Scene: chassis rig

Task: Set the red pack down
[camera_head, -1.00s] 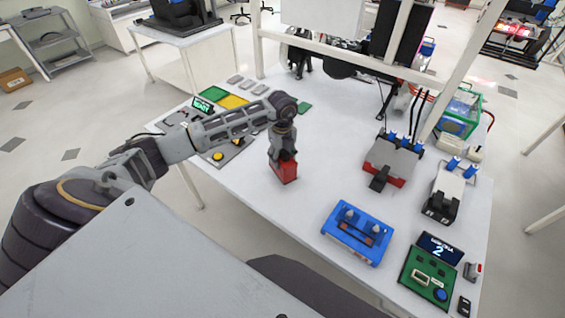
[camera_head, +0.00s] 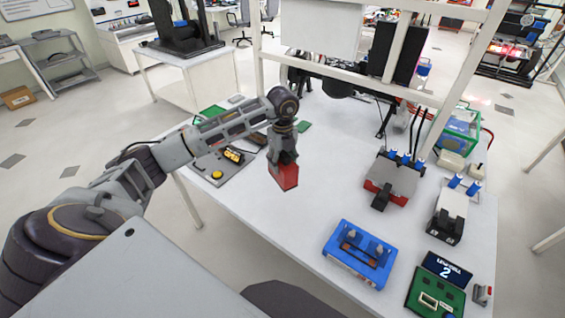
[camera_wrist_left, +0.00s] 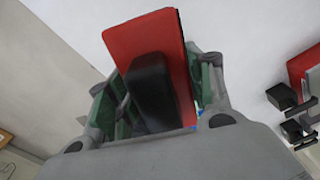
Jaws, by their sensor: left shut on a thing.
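The red pack (camera_head: 286,177) hangs below my left gripper (camera_head: 283,160), over the middle of the white table (camera_head: 260,219). My left gripper is shut on the pack. In the left wrist view the red pack (camera_wrist_left: 140,35) shows between the fingers, with a black block-shaped part (camera_wrist_left: 152,92) on its near face. I cannot tell whether the pack's lower edge touches the table. My right gripper is not in view.
A blue fixture (camera_head: 345,262) with two grey posts stands at front right. Behind it are a grey-and-red device (camera_head: 402,174) and a black-and-white device (camera_head: 452,215). A control panel (camera_head: 226,165) lies left. Table around the pack is clear.

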